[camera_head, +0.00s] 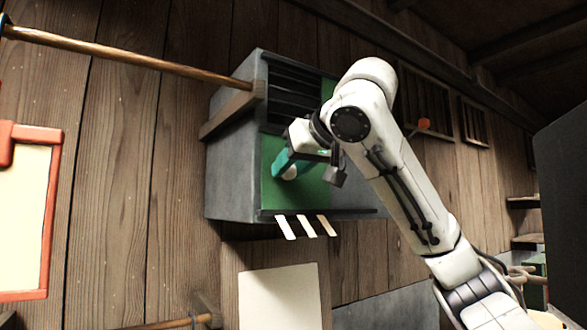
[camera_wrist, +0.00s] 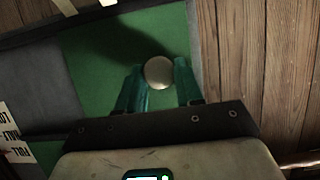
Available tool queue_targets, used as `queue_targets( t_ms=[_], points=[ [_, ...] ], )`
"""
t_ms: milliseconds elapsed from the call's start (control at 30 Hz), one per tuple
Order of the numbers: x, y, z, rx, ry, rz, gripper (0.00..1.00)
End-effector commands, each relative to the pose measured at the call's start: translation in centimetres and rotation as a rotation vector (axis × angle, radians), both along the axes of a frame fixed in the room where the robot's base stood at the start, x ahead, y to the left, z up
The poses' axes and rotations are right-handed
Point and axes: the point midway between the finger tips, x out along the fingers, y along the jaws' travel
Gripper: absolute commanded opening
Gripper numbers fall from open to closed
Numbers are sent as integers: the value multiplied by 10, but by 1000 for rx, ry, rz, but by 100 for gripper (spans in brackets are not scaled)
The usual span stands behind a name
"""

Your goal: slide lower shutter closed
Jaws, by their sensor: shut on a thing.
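A grey box (camera_head: 232,176) is mounted on the plank wall. Its lower shutter (camera_head: 312,193) is a flat green panel at the box's lower front, above a dark rail (camera_head: 350,211). The green panel also fills much of the wrist view (camera_wrist: 90,52). A round pale knob (camera_head: 290,173) stands out from the shutter; it shows in the wrist view (camera_wrist: 158,73) between my two teal fingers. My gripper (camera_head: 286,164) is shut on the knob, one finger on each side. My arm hides part of the box's right side.
Dark slats (camera_head: 292,95) and another green panel (camera_head: 328,92) are above. A wooden pole (camera_head: 130,55) reaches the box's upper left. Pale strips (camera_head: 307,226) hang below the rail, and a blank sheet (camera_head: 280,296) is lower down. A red-framed board (camera_head: 55,215) is at left.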

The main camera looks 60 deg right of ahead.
Motion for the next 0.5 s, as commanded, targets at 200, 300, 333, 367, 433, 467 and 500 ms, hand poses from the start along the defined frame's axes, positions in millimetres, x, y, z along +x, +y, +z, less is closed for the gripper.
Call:
queue_targets(
  t_ms=[200,300,333,367,433,467,500],
  points=[
    [2,4,0,-2,0,10,41],
    [2,3,0,-2,-1,9,51],
    [2,3,0,-2,-1,9,54],
    [2,3,0,-2,-1,9,57],
    [2,3,0,-1,0,8,61],
    [2,3,0,-1,-1,7,61],
    [2,2,0,-1,-1,7,61]
  ],
)
